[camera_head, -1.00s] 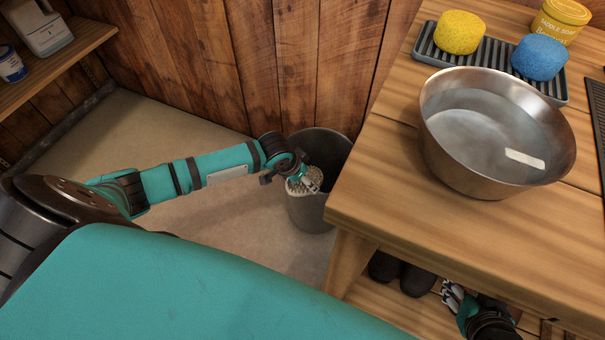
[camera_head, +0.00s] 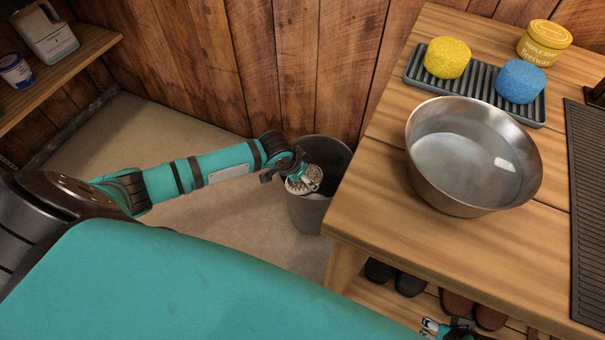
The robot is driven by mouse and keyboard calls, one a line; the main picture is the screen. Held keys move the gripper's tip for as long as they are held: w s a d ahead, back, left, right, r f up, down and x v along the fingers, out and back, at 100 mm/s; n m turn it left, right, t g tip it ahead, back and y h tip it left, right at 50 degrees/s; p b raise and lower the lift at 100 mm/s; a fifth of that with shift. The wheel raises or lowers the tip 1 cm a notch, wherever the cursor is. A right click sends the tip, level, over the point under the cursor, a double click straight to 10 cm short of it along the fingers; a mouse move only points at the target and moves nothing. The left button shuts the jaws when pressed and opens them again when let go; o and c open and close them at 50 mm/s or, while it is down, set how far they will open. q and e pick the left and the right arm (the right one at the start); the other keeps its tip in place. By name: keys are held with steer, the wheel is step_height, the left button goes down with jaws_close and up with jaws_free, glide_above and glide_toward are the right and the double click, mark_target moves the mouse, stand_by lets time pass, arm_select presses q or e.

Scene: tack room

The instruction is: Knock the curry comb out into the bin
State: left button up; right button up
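The curry comb (camera_head: 297,187) is a pale, round, studded thing at the mouth of the bin, partly covered by my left gripper. My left gripper (camera_head: 309,181) is at the end of the teal arm from the left and appears shut on the comb, over the bin's near rim. The grey bin (camera_head: 309,214) stands on the floor beside the table; its inside is dark. My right gripper (camera_head: 432,328) is low at the bottom edge, in front of the table's lower shelf, apart from the bin. It is partly cut off, and its opening is unclear.
Shoes (camera_head: 409,280) are below.

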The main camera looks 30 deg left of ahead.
arm_select(q)
steer(key=shift+r, duration=0.3)
arm_select(e)
steer(key=shift+x, duration=0.9)
arm_select(q)
steer(key=shift+f, duration=0.1)
arm_select(e)
steer(key=shift+s, duration=0.15)
arm_select(q)
step_height(320, 180, down, 5)
steer(key=shift+r+b, duration=0.15)
steer(key=shift+b, duration=0.9)
arm_select(e)
steer(key=v, duration=0.8)
arm_select(q)
step_height(320, 180, up, 2)
steer(key=p, duration=0.3)
steer(key=shift+r, duration=0.25)
step_height(320, 180, up, 2)
steer(key=p, duration=0.3)
steer(key=shift+r, duration=0.25)
arm_select(e)
step_height(320, 180, down, 19)
steer(key=shift+s+f+g, duration=0.2)
steer(key=shift+f+g, duration=0.05)
steer(key=shift+g, duration=0.15)
